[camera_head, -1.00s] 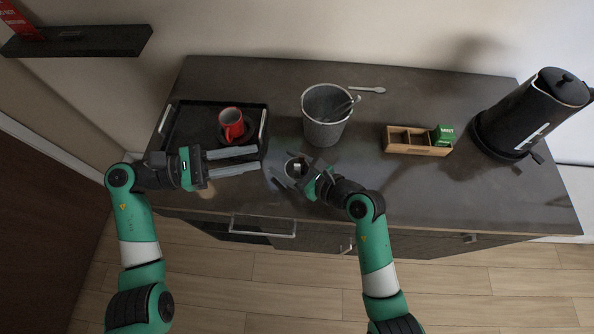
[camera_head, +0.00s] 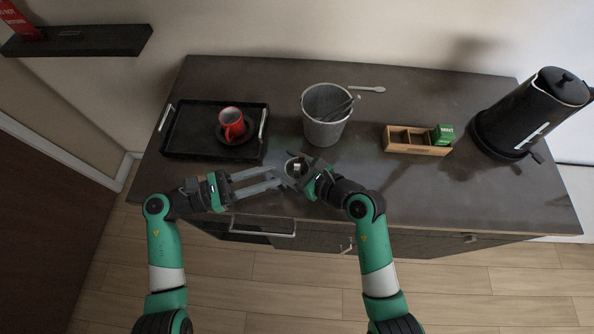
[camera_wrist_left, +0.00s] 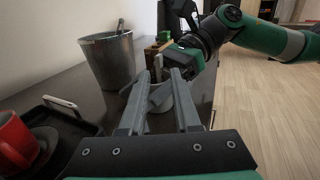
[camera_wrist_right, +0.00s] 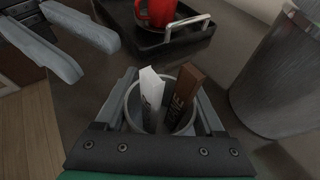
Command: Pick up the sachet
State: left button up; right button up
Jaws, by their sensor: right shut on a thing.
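A small round holder (camera_wrist_right: 181,126) stands between the fingers of my right gripper (camera_wrist_right: 160,95), which is shut on it. A white sachet (camera_wrist_right: 152,92) and a brown sachet (camera_wrist_right: 184,88) stick up from the holder, side by side and slightly tilted. In the head view the holder (camera_head: 291,163) is near the counter's front edge. My left gripper (camera_head: 277,178) is open and empty, its fingertips just left of the holder. In the left wrist view the holder (camera_wrist_left: 160,97) shows ahead, between the open fingers, partly hidden by them.
A grey bucket (camera_head: 325,130) with utensils stands behind the holder. A black tray (camera_head: 185,145) with a red mug (camera_head: 231,121) on a saucer lies at left. A wooden box (camera_head: 418,150) with a green packet and a black kettle (camera_head: 530,110) stand at right.

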aim_at(286, 169)
pick_arm(q)
jog(key=x, duration=0.5)
jog(key=shift+d+r, duration=0.1)
jog(key=shift+r, duration=0.15)
jog(key=shift+c, duration=0.3)
grip_shut()
